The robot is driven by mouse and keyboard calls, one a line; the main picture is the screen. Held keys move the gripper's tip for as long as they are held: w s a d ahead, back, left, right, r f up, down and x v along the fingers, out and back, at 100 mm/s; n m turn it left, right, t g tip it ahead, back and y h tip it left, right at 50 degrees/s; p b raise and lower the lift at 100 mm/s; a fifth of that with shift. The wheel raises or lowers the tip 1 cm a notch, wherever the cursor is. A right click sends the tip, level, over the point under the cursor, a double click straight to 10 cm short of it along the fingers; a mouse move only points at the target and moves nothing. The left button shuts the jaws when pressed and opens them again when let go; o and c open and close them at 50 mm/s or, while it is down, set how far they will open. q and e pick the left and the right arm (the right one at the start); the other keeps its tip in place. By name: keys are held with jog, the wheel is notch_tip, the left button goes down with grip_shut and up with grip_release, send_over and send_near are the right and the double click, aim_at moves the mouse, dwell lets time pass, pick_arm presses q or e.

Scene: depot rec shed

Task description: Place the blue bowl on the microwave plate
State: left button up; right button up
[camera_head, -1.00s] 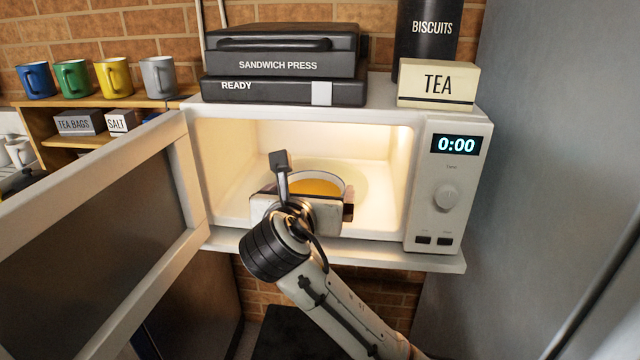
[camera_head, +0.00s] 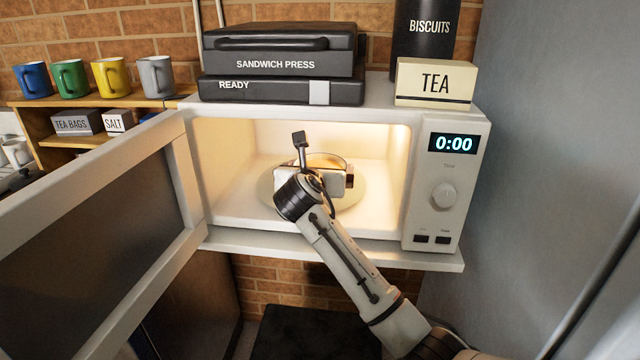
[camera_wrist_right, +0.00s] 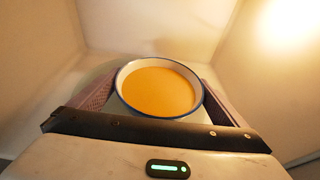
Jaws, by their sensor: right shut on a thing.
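The bowl is white with a blue rim and holds orange soup. In the head view the bowl (camera_head: 325,155) is inside the open microwave, partly hidden behind my right gripper (camera_head: 315,178). The wrist view shows the bowl (camera_wrist_right: 158,62) level between the two fingers of the right gripper (camera_wrist_right: 158,95), which is shut on it. The microwave plate (camera_head: 354,198), a pale round disc on the microwave floor, shows around and below the gripper. The bowl is over the plate in the picture; I cannot tell whether it touches it. My left gripper is out of view.
The microwave (camera_head: 458,180) has its door (camera_head: 100,220) swung open to the left. A sandwich press (camera_head: 280,65), a tea box (camera_head: 435,82) and a biscuits tin (camera_head: 422,40) stand on top. Mugs stand on the shelf (camera_head: 120,101) at left. A grey panel (camera_head: 560,150) is at right.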

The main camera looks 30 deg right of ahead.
notch_tip(320, 180, down, 3)
jog(key=shift+r, duration=0.1)
jog(key=shift+w+d+f, duration=0.1)
jog(key=shift+w+f, duration=0.05)
jog(key=shift+f, duration=0.2)
jog(key=o, duration=1.2)
jog(key=shift+f, duration=0.2)
jog(key=v, duration=1.2)
jog(key=shift+r+p, duration=0.15)
jog(key=shift+p, duration=0.15)
